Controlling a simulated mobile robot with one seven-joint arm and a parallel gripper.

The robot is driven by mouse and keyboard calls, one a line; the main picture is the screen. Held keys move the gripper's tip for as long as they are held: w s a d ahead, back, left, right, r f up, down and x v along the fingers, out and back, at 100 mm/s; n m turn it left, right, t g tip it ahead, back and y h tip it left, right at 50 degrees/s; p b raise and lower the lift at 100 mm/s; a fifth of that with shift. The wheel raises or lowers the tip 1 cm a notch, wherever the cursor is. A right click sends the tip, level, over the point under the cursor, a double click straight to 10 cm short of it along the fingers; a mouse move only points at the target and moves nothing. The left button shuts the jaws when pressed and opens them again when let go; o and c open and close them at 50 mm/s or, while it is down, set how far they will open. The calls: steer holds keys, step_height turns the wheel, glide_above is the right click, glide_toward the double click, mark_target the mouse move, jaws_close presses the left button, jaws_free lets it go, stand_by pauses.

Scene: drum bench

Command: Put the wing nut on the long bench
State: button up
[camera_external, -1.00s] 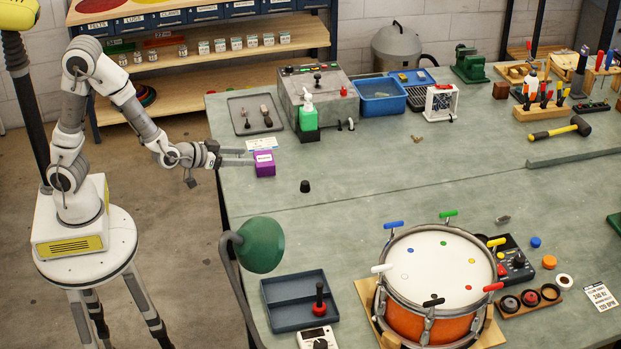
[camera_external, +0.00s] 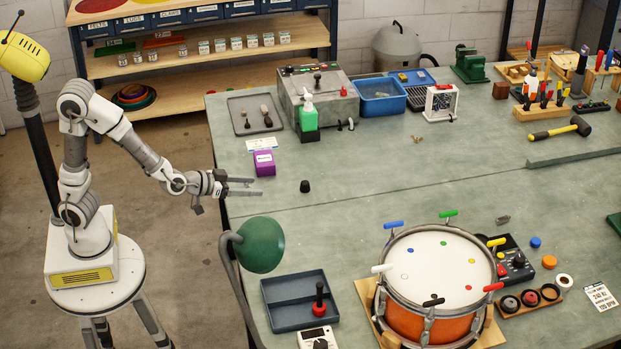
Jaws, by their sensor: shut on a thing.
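My gripper (camera_external: 258,187) is at the left edge of the long green bench (camera_external: 340,180), just below the purple box in the picture. Its two fingers point right over the bench edge, with a gap between them. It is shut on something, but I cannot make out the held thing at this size. I cannot pick out the wing nut for certain. A tiny brass-coloured piece (camera_external: 417,139) lies on the bench at the back middle, too small to identify.
The purple box (camera_external: 264,163) and a black knob (camera_external: 305,186) stand near my gripper. A green lamp (camera_external: 261,245), a blue-grey tray (camera_external: 300,300) and an orange drum (camera_external: 432,285) are towards the front. The bench middle is largely clear.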

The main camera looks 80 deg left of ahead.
stand_by(0.3)
steer(key=w+a+f+b, duration=0.1)
steer(key=a+f, duration=0.1)
steer(key=a, duration=0.1)
steer(key=w+a+f+b, duration=0.2)
steer(key=a, duration=0.2)
steer(key=w+a+f+b, duration=0.1)
steer(key=a+f+b, duration=0.1)
steer(key=a+f, duration=0.1)
steer(key=shift+w+a+f, duration=0.1)
steer(key=shift+w+a, duration=0.15)
steer(key=shift+f+b, duration=1.1)
steer(key=shift+f, duration=0.7)
steer(key=shift+f, duration=0.2)
steer(key=o, duration=1.3)
steer(key=shift+r, duration=0.1)
